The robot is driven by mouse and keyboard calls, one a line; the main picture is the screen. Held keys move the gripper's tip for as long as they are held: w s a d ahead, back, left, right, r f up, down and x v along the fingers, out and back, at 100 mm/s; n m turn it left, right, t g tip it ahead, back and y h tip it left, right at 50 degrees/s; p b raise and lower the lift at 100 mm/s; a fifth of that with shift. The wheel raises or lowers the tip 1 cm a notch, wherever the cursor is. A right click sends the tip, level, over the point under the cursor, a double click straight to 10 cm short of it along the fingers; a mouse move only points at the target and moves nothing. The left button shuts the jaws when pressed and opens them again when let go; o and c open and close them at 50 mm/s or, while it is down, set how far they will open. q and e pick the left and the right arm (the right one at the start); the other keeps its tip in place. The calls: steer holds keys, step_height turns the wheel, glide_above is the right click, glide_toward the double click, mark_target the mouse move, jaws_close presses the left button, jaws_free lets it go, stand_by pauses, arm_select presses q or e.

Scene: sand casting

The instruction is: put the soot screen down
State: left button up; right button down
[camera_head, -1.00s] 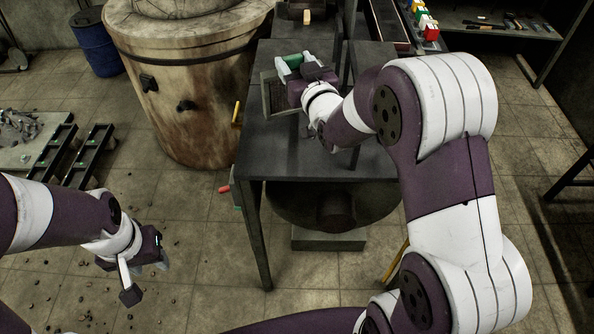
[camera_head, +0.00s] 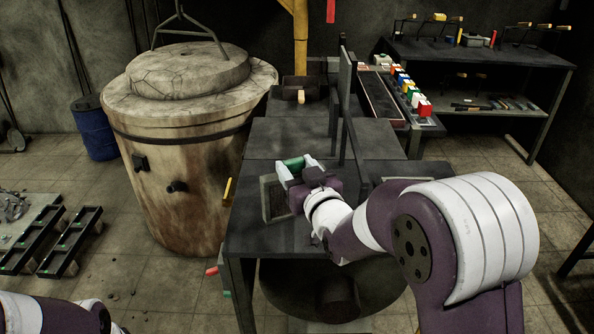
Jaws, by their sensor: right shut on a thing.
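The soot screen (camera_head: 274,199) is a small framed mesh panel with a green handle (camera_head: 293,163). It stands about upright near the left edge of the dark metal table (camera_head: 270,238). My right gripper (camera_head: 290,171) is shut on the green handle, above and to the right of the panel. The gripper and wrist hide part of the screen. I cannot tell whether its lower edge touches the table. Of my left arm, only a part shows at the bottom left, and its gripper is out of view.
A large round furnace (camera_head: 180,150) stands left of the table. An upright dark panel (camera_head: 346,95) rises behind my right gripper. A rack of coloured blocks (camera_head: 408,92) lies at the back right. The tabletop behind the gripper (camera_head: 290,135) is clear.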

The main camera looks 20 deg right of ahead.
steer(key=shift+f, duration=0.1)
steer(key=shift+c, duration=2.1)
jaws_free()
steer(key=shift+r, duration=0.25)
steer(key=s+d, duration=0.1)
steer(key=s, duration=1.1)
steer(key=shift+d+p, duration=0.2)
steer(key=shift+p, duration=0.2)
steer(key=shift+f, duration=0.1)
